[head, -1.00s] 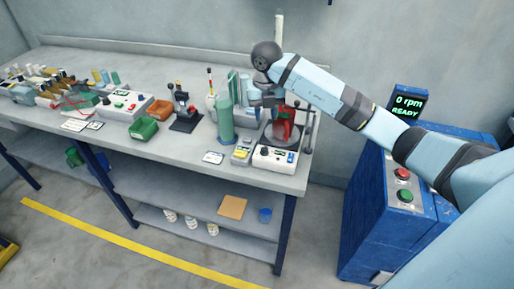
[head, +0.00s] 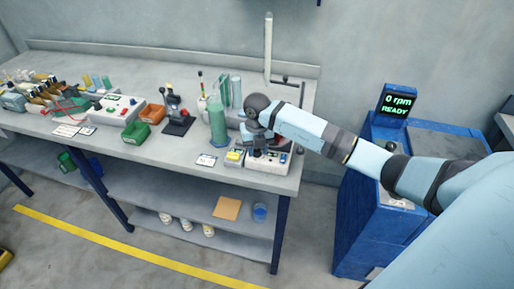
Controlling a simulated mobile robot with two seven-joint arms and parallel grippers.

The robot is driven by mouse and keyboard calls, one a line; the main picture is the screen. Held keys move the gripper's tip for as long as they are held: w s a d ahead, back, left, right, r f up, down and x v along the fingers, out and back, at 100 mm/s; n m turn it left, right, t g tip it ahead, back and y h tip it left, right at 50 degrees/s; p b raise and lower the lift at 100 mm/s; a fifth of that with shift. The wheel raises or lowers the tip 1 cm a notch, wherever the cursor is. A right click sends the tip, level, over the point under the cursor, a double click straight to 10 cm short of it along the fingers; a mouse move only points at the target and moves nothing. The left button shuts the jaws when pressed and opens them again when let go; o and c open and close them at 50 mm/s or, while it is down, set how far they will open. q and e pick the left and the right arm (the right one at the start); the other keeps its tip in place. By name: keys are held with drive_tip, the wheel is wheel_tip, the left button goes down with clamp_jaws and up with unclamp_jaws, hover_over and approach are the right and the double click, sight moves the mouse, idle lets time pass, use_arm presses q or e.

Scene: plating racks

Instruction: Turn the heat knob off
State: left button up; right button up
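The white hotplate unit (head: 266,166) stands at the right front corner of the bench, with its controls on the front face. The heat knob cannot be made out clearly, because my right gripper (head: 258,147) and wrist are in front of the upper part of the unit. My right gripper points down at the hotplate's front, close to the controls; I cannot tell whether it touches a knob. Its fingers are too small and dark to tell open from shut. The red vessel on the plate is mostly hidden behind my arm. My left gripper is out of view.

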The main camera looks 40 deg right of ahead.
drive_tip(key=c, duration=0.6)
drive_tip(key=shift+c, duration=0.2)
